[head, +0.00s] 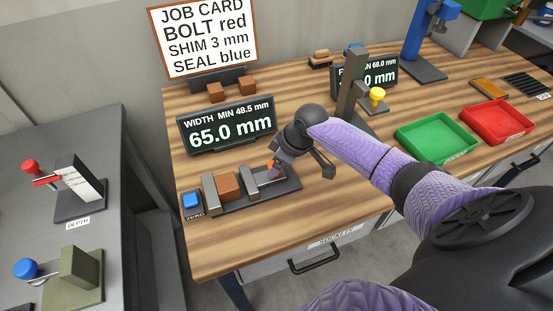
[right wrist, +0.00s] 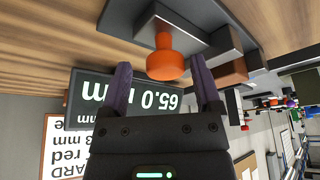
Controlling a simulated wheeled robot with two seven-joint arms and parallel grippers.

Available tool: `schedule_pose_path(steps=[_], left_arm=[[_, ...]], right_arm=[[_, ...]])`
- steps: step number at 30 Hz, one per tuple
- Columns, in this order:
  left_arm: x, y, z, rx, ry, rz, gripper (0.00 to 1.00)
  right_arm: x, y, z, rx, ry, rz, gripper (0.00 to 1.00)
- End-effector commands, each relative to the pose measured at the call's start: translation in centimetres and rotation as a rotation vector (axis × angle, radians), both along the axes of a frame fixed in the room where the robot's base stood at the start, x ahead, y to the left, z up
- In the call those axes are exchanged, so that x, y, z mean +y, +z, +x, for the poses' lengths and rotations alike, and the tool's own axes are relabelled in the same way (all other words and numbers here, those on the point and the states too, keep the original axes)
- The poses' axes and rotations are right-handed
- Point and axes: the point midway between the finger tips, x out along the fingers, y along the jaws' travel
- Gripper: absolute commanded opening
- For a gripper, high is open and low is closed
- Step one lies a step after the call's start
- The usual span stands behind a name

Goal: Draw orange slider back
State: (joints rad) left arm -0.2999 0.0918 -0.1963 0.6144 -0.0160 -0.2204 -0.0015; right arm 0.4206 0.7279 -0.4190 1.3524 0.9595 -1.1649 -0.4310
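The orange slider (right wrist: 165,58) is a round knob, close up in the right wrist view. In the head view only a small orange part (head: 272,163) shows at the right end of the width gauge (head: 283,187), partly hidden by my right gripper. My right gripper (right wrist: 162,70) is open, with one finger to each side of the knob, its tips near it. I cannot tell whether they touch it. The gauge's grey jaws stand around a brown block (head: 228,186). The width display (head: 228,124) reads 65.0 mm, MIN 48.5 mm. My left gripper is not in view.
A blue ZERO button (head: 191,200) is left of the gauge. Behind it stand brown blocks (head: 246,85) and a job card (head: 203,38). A grey post with a yellow knob (head: 377,94), a green tray (head: 437,138) and a red tray (head: 497,121) are farther right. The front table strip is clear.

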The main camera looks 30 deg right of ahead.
Motion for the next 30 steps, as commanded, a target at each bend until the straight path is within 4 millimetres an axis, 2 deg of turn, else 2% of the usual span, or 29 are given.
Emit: schedule_pose_path(steps=[9,11,18,21,24,30], left_arm=[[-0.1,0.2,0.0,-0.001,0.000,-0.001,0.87],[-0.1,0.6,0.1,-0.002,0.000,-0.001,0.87],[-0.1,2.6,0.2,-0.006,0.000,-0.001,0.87],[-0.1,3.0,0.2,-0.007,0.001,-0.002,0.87],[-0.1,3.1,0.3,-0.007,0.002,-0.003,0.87],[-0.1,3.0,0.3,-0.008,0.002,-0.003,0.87]], right_arm=[[0.0,0.3,-0.1,-0.001,0.002,0.002,0.87],[-0.2,1.3,-0.3,-0.003,0.002,0.001,0.87],[-1.4,6.9,-2.3,-0.001,0.001,-0.002,0.87],[-1.8,8.4,-2.9,-0.001,0.001,-0.001,0.87],[-1.9,9.1,-3.2,0.000,0.000,0.000,0.87],[-1.9,9.2,-3.2,0.000,-0.001,0.002,0.87]])
